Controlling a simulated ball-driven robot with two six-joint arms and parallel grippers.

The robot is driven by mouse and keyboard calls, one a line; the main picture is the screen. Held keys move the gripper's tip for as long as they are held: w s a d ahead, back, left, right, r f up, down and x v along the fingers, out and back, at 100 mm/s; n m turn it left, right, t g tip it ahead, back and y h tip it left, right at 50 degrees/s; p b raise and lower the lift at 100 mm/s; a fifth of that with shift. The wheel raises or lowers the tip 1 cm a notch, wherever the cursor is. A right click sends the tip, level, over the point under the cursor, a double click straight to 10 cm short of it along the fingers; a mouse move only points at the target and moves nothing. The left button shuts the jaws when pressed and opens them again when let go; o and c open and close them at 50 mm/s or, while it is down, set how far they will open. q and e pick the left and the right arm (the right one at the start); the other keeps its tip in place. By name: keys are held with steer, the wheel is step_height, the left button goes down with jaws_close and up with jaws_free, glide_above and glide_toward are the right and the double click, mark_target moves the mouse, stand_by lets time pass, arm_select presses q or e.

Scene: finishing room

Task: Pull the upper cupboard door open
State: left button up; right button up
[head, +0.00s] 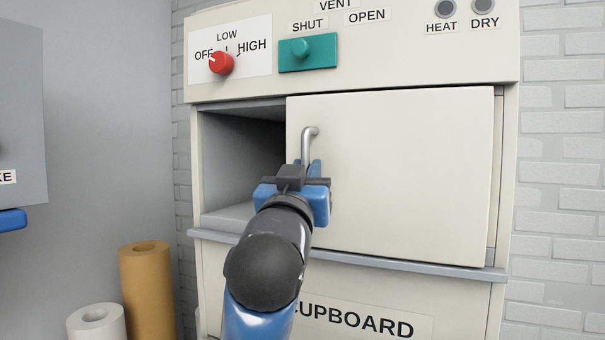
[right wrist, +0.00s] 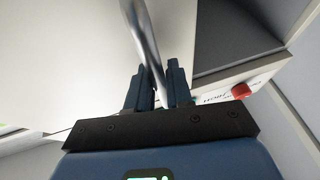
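The upper cupboard door (head: 410,170) is a plain cream panel, standing partly open with a dark gap at its left. Its upright metal handle (head: 306,143) is near the door's left edge. My right gripper (head: 308,172) is at the lower part of the handle. In the right wrist view, the handle bar (right wrist: 148,40) runs between the two fingers (right wrist: 162,88), and they look closed on it. The arm hides the door's lower left corner. My left gripper is out of view.
The cupboard interior (head: 240,160) shows at the left. Above are a red knob (head: 221,63) and a green vent slider (head: 307,54). A ledge (head: 400,265) runs below the door. A brown roll (head: 147,290) and a white roll (head: 97,324) stand at lower left.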

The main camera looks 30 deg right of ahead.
steer(key=o, duration=0.3)
steer(key=shift+w+a, duration=0.2)
steer(key=shift+w, duration=0.05)
steer(key=shift+s+d, duration=0.1)
steer(key=b+v, duration=0.4)
steer(key=v, duration=0.6)
steer(key=shift+s+a+f, duration=0.2)
steer(key=shift+a, duration=0.15)
